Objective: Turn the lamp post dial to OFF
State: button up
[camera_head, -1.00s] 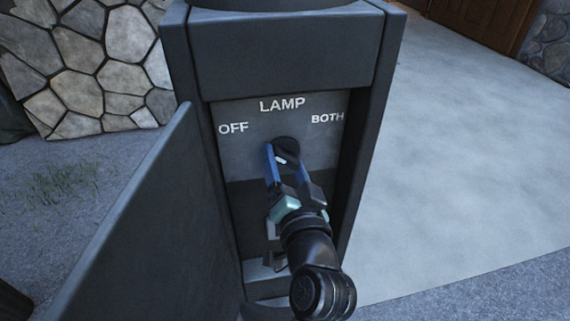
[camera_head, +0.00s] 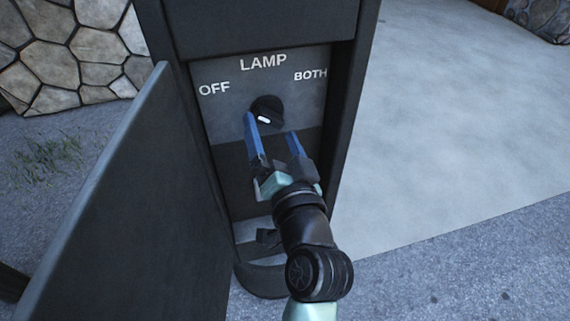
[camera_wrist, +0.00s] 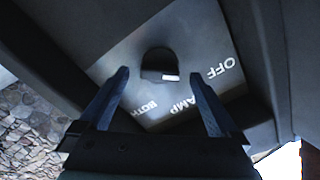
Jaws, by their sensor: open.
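The lamp dial (camera_head: 267,106) is a round black knob with a white mark, on the grey panel (camera_head: 232,115) of the dark lamp post. OFF is printed up and left of it, LAMP above and BOTH up and right. The white mark shows low on the knob in the head view; which label it points at is unclear. In the wrist view the dial (camera_wrist: 158,62) appears between the finger lines, with its mark at lower right. My gripper (camera_head: 271,124) is open and empty, its blue fingers just in front of and below the dial, seemingly clear of it.
An open dark door panel (camera_head: 95,205) stands at the left of the post. The post's side walls and upper ledge (camera_head: 262,25) frame the recessed panel. A stone wall (camera_head: 75,50) is behind at left; pale paving (camera_head: 440,130) is clear at right.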

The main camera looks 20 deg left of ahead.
jog(key=v, duration=0.9)
jog(key=shift+s+d, duration=0.25)
jog(key=shift+s, duration=0.05)
jog(key=w+d+r+n+t+h, duration=0.1)
jog(key=w+d+r+t+h, duration=0.15)
jog(key=r, duration=0.65)
jog(key=w+d+r+n+t+h, duration=0.1)
jog(key=w+d+r+t, duration=0.15)
jog(key=r, duration=0.75)
jog(key=s+d+r+m+t+h, duration=0.1)
jog(key=s+d+r+t+h, duration=0.2)
jog(key=r, duration=0.7)
jog(key=s+d+r+t+h, duration=0.2)
jog(key=s+r+t+h, duration=0.25)
jog(key=r, duration=0.65)
notch_tip(320, 180, up, 28)
jog(key=y+p, duration=0.1)
jog(key=p, duration=2.8)
jog(key=shift+f, duration=0.25)
